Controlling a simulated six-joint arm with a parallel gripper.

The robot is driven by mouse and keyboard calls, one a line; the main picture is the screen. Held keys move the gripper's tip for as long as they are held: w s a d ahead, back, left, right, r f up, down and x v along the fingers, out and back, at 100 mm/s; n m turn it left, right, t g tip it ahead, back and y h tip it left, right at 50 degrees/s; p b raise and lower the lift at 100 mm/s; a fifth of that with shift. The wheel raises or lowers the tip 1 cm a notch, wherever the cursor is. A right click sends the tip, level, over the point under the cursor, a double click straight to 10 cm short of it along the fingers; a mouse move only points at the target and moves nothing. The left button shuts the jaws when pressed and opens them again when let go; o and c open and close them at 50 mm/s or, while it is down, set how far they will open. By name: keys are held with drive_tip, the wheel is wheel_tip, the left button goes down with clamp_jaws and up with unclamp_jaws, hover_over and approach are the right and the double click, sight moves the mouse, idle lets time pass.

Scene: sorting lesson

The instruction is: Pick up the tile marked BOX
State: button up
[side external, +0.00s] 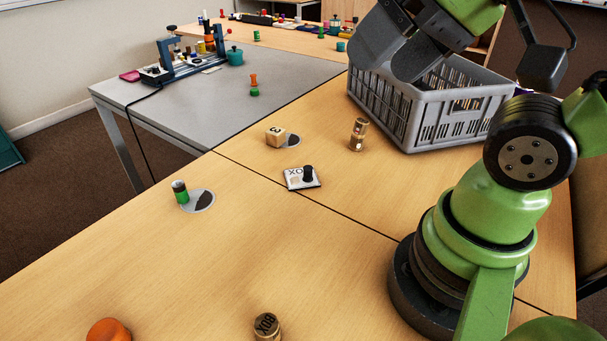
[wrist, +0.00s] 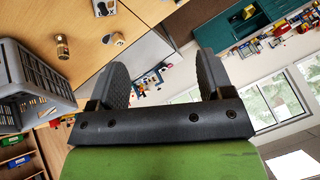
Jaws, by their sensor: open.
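A white tile (side external: 297,184) lies on the wooden table near the middle. The letters "XO" show on it, and a small black cylinder (side external: 308,173) stands on its right part, hiding some of the surface. The tile also shows at the top edge of the wrist view (wrist: 103,8). A wooden cylinder (side external: 266,327) at the bottom edge bears the letters BOX on its top. My gripper (side external: 392,50) is open and empty, high above the table by the grey crate, well apart from the tile. Its two spread dark fingers show in the wrist view (wrist: 161,64).
The grey crate (side external: 425,126) stands right of the tile. The left front surface is mostly clear.

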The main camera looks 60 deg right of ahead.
idle(0.4)
drive_tip(key=c, duration=0.4)
drive_tip(key=g+h, duration=0.2)
drive_tip(key=g, duration=0.4)
hover_over(308, 168)
drive_tip(key=a, duration=0.1)
wheel_tip(308, 168, down, 16)
drive_tip(key=shift+n+g, duration=0.5)
drive_tip(key=shift+g, duration=0.1)
drive_tip(key=f, duration=0.3)
drive_tip(key=d+f, duration=0.1)
drive_tip(key=f, duration=0.5)
drive_tip(key=shift+w+d, duration=0.15)
drive_tip(key=shift+d, duration=0.05)
drive_tip(key=shift+a+f, duration=0.2)
drive_tip(key=shift+f, duration=2.55)
